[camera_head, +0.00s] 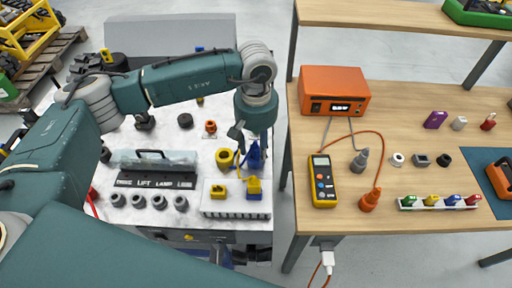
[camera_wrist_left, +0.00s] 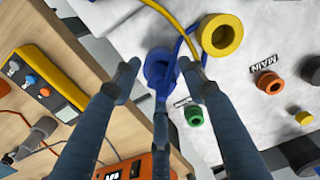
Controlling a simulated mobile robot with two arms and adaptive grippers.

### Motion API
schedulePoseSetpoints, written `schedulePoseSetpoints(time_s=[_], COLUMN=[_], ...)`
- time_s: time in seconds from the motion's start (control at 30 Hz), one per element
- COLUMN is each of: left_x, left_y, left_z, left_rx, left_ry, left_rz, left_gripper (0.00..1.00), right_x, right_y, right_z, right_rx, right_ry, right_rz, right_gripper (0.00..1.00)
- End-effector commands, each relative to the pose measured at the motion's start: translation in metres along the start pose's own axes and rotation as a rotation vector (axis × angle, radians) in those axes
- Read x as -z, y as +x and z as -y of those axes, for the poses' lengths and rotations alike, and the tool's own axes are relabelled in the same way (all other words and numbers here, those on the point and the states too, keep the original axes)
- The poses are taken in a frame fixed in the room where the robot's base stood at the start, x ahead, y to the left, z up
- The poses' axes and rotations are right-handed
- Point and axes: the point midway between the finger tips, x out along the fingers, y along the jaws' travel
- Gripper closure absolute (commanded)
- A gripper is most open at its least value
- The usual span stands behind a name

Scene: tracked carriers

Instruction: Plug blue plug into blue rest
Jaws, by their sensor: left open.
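A blue round piece (camera_wrist_left: 158,68) with a dark opening sits on the pale worktop in the left wrist view; a blue cable (camera_wrist_left: 186,42) runs by it. It shows as a blue shape (camera_head: 253,158) in the head view, partly behind my gripper. I cannot tell plug from rest in this blue cluster. My left gripper (camera_head: 255,135) points down just above it. In the wrist view its fingers (camera_wrist_left: 160,85) are spread around the blue piece, with nothing visibly clamped. My right gripper is not in view.
A yellow ring-shaped piece (camera_head: 225,158) stands close left of the blue one. A white strip (camera_head: 235,211) with yellow parts lies in front. A wooden table (camera_head: 440,110) with an orange box (camera_head: 335,92) and yellow meter (camera_head: 323,180) stands right, beyond a gap.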

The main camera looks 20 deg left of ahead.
Motion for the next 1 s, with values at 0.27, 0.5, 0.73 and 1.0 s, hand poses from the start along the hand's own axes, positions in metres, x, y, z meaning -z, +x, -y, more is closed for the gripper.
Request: schedulePoseSetpoints(time_s=[0.27,0.5,0.73,1.0], left_x=[0.001,0.001,0.0,0.0], left_y=[-0.054,-0.098,-0.114,-0.115], left_z=[-0.001,-0.001,0.0,0.0], left_rx=[-0.003,-0.002,0.0,0.0], left_ry=[0.0,0.0,0.0,0.0], left_rz=[-0.006,-0.003,0.0,0.0], left_gripper=[0.58,0.58,0.58,0.58], right_x=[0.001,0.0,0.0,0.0], right_y=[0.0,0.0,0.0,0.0], right_z=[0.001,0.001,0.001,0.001], right_rx=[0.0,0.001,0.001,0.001], right_ry=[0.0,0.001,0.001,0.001], right_rz=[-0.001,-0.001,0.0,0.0], right_gripper=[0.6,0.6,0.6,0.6])
